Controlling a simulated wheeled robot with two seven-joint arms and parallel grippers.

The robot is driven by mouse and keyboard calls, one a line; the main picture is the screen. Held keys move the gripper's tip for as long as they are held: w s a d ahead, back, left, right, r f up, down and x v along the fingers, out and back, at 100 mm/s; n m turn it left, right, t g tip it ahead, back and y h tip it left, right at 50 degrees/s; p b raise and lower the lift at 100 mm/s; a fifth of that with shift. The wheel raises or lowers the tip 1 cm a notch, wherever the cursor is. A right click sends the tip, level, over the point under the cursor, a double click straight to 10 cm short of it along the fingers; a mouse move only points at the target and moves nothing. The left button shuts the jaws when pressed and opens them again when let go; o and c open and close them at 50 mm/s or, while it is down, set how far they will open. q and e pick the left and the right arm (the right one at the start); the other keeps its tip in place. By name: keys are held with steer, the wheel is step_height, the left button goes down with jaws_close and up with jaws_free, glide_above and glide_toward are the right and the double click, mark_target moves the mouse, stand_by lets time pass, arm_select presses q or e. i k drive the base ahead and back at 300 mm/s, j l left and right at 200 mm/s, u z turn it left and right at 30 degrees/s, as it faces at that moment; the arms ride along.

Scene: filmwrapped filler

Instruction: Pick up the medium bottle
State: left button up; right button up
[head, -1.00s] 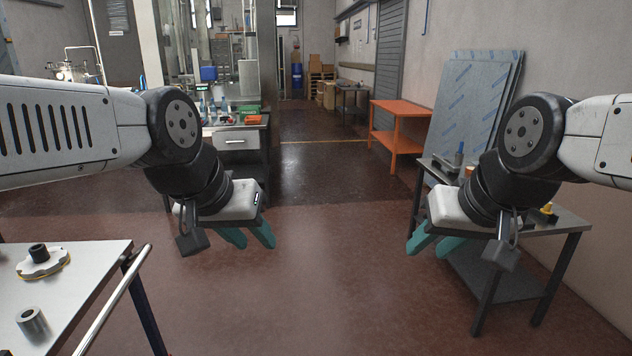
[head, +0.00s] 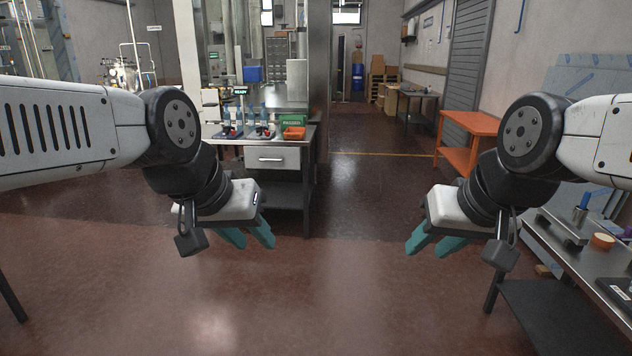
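Several small blue bottles (head: 263,113) stand on the workbench (head: 284,138) at the far side, left of the picture's middle. They are too small to tell which is the medium one. My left gripper (head: 250,238) hangs in front of the bench, well short of it, with its teal fingers apart and nothing between them. My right gripper (head: 434,243) is over the open floor to the right, also with fingers apart and empty.
The bench also bears a green bin (head: 290,120) and an orange tray (head: 294,134). A metal table (head: 543,246) with small items stands close at right. An orange table (head: 468,125) is behind. The floor between me and the bench is clear.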

mark_target(227, 120)
steer(key=i+j+u, duration=0.1)
steer(key=i+u, duration=0.25)
steer(key=i, duration=0.3)
steer(key=i+l+u, duration=0.1)
steer(key=i+u, duration=0.25)
steer(key=i, duration=0.3)
steer(key=i+l+u, duration=0.35)
steer(key=i, duration=0.3)
steer(key=i+j, duration=0.15)
steer(key=i, duration=0.45)
steer(key=i+j+u, duration=0.15)
steer(key=i, duration=0.5)
steer(key=i+j+z, duration=0.35)
steer(key=i, duration=0.25)
steer(key=i+j+z, duration=0.4)
steer(key=i+j, duration=0.2)
steer(key=i, duration=0.25)
steer(key=i+j, duration=0.2)
steer(key=i, duration=0.3)
steer(key=i+j, duration=0.2)
steer(key=i, duration=0.25)
steer(key=i+j, duration=0.15)
steer(key=i, duration=0.3)
steer(key=i+j, duration=0.2)
steer(key=i, duration=0.25)
steer(key=j+u, duration=0.05)
